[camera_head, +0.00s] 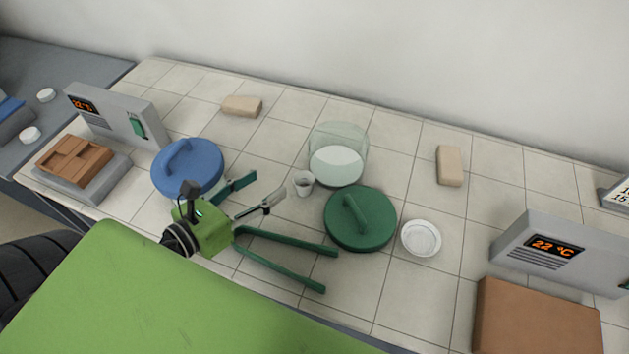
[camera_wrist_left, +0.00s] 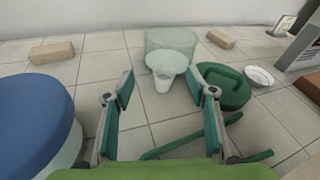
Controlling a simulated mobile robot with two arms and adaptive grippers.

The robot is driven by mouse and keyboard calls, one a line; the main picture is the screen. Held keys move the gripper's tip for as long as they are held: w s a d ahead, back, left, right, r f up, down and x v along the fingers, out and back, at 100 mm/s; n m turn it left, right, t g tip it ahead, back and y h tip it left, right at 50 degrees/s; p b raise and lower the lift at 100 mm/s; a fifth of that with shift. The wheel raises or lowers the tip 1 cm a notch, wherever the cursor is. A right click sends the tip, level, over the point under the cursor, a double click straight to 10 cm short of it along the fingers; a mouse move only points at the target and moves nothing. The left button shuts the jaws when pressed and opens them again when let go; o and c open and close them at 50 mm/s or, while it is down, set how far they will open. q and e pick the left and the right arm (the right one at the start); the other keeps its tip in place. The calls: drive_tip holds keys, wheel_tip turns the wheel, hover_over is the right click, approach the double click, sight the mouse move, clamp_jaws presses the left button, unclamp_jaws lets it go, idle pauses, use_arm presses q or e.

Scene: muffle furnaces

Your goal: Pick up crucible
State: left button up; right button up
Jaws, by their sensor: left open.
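My right gripper is in neither view.
A clear jar (camera_head: 338,150) stands behind the crucible. A green lid (camera_head: 360,220) lies close at its right, with a white dish (camera_head: 421,238) beyond. A blue lid (camera_head: 187,168) is left of my gripper. Two long green bars (camera_head: 290,242), like tong handles, lie in front.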

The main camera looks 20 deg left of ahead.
use_arm(q)
drive_tip(key=m+g, duration=0.2)
approach(297, 187)
drive_tip(key=shift+s+a+r, duration=0.25)
drive_tip(key=shift+s+r, duration=0.05)
drive_tip(key=shift+s, duration=0.1)
drive_tip(key=shift+w+f, duration=0.1)
drive_tip(key=shift+f, duration=0.15)
drive_tip(key=p+x, duration=0.1)
drive_tip(key=x, duration=0.7)
drive_tip(key=shift+w+d+p, duration=0.2)
drive_tip(key=shift+p, duration=0.1)
drive_tip(key=p+x, duration=0.1)
drive_tip(key=x, duration=0.3)
drive_tip(key=shift+w+d+f, duration=0.15)
drive_tip(key=shift+w, duration=0.15)
drive_tip(key=c, duration=1.2)
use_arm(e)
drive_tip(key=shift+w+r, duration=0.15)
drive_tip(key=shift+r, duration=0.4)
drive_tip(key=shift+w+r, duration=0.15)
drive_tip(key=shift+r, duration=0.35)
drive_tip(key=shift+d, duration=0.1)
